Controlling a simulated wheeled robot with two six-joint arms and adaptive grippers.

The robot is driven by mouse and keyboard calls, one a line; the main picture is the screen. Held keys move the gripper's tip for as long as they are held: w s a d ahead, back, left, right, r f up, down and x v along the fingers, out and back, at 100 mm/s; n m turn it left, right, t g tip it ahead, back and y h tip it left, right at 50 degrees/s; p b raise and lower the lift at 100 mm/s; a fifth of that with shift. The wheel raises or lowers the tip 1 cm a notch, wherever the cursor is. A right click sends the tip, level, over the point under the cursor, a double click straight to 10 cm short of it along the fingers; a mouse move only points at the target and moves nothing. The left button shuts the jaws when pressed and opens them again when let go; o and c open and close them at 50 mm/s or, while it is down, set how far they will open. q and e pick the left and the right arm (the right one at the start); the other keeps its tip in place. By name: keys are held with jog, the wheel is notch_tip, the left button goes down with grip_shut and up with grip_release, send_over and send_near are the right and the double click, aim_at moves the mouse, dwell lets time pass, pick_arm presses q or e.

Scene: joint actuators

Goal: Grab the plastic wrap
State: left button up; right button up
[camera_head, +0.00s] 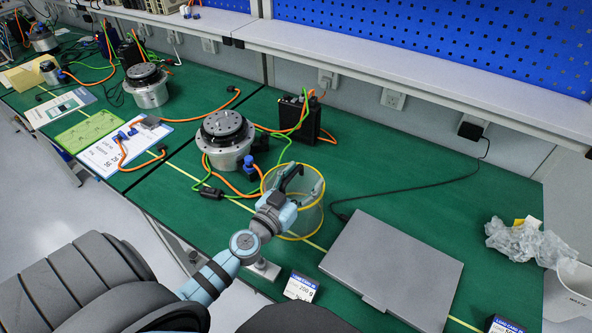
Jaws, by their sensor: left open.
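My left gripper (303,184) is open, over the green bench near its middle. Its fingers overlap a clear, hollow cylinder (308,222) with yellow rims; I cannot tell whether they touch its wall or are only in front of it. Crumpled clear plastic wrap (528,241) lies at the right end of the bench, well away from this gripper, partly over a white bin (572,284). A small yellow piece shows at its top. My right gripper is not in view.
A closed grey case (392,265) lies right of the cylinder. A round metal actuator (225,139) with orange and green cables stands to its left, a black box (299,120) behind. Small labelled boxes (300,287) sit along the front edge. The back right bench is mostly clear, crossed by a black cable.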

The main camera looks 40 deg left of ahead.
pick_arm(q)
jog(key=shift+o, duration=0.3)
jog(key=s, duration=1.1)
jog(key=shift+s+d, duration=0.25)
jog(key=shift+s, duration=0.05)
grip_shut()
jog(key=shift+w, duration=0.1)
